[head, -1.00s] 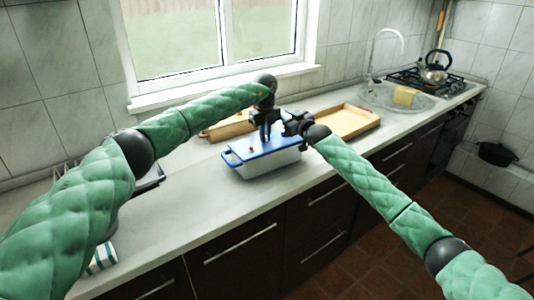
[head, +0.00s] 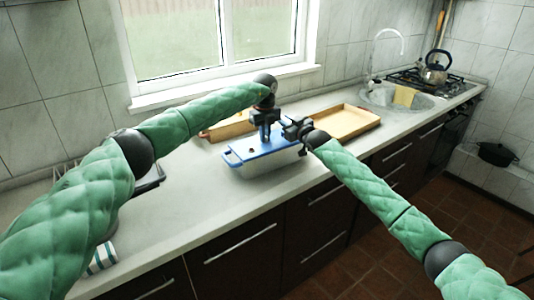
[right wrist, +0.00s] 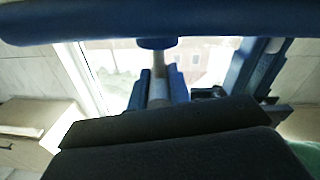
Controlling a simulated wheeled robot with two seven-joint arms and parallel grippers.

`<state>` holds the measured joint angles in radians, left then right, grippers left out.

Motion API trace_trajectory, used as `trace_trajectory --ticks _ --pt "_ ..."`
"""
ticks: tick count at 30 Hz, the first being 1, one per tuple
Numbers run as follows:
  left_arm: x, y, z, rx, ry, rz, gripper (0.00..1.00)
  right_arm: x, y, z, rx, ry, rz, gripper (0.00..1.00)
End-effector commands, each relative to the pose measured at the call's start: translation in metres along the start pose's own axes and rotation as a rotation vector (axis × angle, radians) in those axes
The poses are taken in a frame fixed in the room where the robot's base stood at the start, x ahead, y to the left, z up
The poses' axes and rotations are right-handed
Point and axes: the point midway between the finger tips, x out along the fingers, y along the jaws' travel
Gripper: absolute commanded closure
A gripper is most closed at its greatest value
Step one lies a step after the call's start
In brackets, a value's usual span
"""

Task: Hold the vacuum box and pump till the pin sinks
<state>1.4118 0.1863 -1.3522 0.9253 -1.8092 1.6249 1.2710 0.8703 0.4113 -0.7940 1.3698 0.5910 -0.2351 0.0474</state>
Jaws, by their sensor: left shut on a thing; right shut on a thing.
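The vacuum box (head: 265,164) is a white box with a blue lid (head: 240,154), standing on the counter. My left gripper (head: 265,133) points down over the lid and is shut on the blue pump handle, whose grip is mostly hidden. My right gripper (head: 302,136) is shut on the box at its right end; its fingers hide the grip. A small dark spot on the lid (head: 249,151) may be the pin; its height cannot be told. The right wrist view shows a blue bar (right wrist: 150,22) and a blue-capped pale shaft (right wrist: 158,75) close up.
A wooden tray (head: 345,122) lies right of the box, and another wooden container (head: 228,128) lies behind it. A sink (head: 395,98), kettle (head: 435,68) and hob are farther right. A dark rack (head: 150,180) stands at left.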

Motion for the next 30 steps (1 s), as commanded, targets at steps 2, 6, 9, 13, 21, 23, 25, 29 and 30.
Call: trace_trajectory --ticks 2,6,9,13,21,23,25,29,30 --pt "0.0 0.001 0.001 -0.001 -0.001 0.001 1.0 0.0 0.0 0.007 0.0 -0.004 0.001 1.0" --pt "0.0 0.001 0.001 -0.001 -0.001 0.001 1.0 0.0 -0.001 0.015 0.0 -0.005 0.002 1.0" --pt "0.0 0.001 0.001 -0.001 -0.001 0.001 1.0 0.0 -0.002 0.019 0.0 -0.004 0.002 1.0" --pt "0.0 0.001 0.001 -0.001 -0.001 0.001 1.0 0.0 -0.003 0.021 0.0 -0.003 0.002 1.0" --pt "0.0 0.001 0.001 -0.001 -0.001 0.001 1.0 0.0 -0.003 0.022 0.0 -0.004 0.002 1.0" --pt "0.0 0.001 0.001 -0.001 -0.001 0.001 1.0 0.0 -0.003 0.022 0.0 -0.004 0.001 0.71" --pt "-0.001 0.001 0.001 -0.001 -0.001 0.0 1.0 0.0 -0.003 0.021 0.0 -0.003 0.001 0.57" --pt "-0.001 0.0 0.001 -0.001 -0.001 0.0 1.0 0.0 -0.003 0.021 0.0 -0.002 0.001 0.31" --pt "-0.001 0.0 0.001 -0.001 -0.001 0.0 1.0 0.0 -0.004 0.021 0.0 -0.002 0.001 0.23"
